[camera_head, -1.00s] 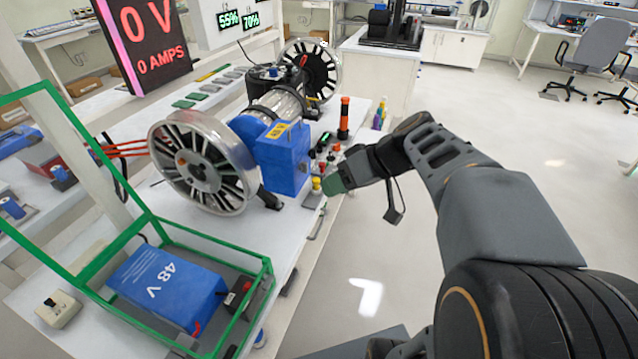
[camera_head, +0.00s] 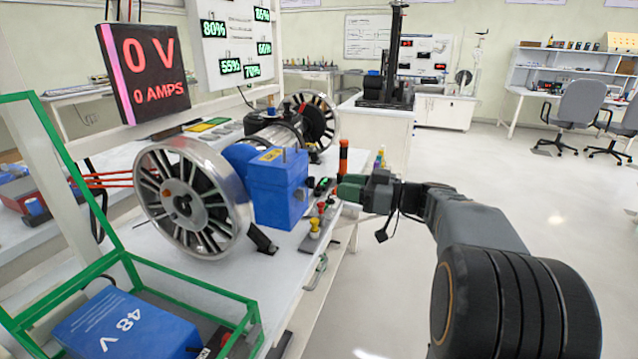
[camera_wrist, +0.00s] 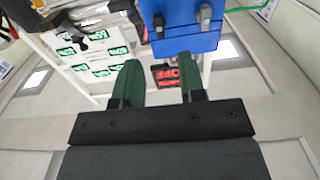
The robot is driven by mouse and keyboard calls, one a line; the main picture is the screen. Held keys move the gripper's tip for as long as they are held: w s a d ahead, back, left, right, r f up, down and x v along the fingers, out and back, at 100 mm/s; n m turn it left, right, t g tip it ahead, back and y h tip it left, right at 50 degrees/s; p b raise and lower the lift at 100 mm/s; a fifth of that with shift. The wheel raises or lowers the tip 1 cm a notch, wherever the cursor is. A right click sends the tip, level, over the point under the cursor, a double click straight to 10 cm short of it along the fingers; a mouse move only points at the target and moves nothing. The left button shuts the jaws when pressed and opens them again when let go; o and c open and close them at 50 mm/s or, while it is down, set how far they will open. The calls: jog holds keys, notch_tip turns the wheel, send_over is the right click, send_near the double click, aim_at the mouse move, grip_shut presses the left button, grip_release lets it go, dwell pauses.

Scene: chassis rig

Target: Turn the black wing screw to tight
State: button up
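My gripper (camera_head: 350,188) has green fingers and hangs to the right of the blue box (camera_head: 278,190) on the wheeled rig, apart from it. In the wrist view my gripper (camera_wrist: 159,82) has its two fingers apart with nothing between them. The blue box (camera_wrist: 185,42) is beyond the fingertips at the top of that view.
A yellow knob (camera_head: 314,226) and an orange-and-black post (camera_head: 343,158) stand near my gripper at the bench edge. A large spoked wheel (camera_head: 190,200) is left of the box. A green frame (camera_head: 130,262) surrounds the 48 V battery (camera_head: 125,322).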

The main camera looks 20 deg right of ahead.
aim_at(311, 182)
jog(key=x, duration=0.7)
grip_shut()
dwell(0.3)
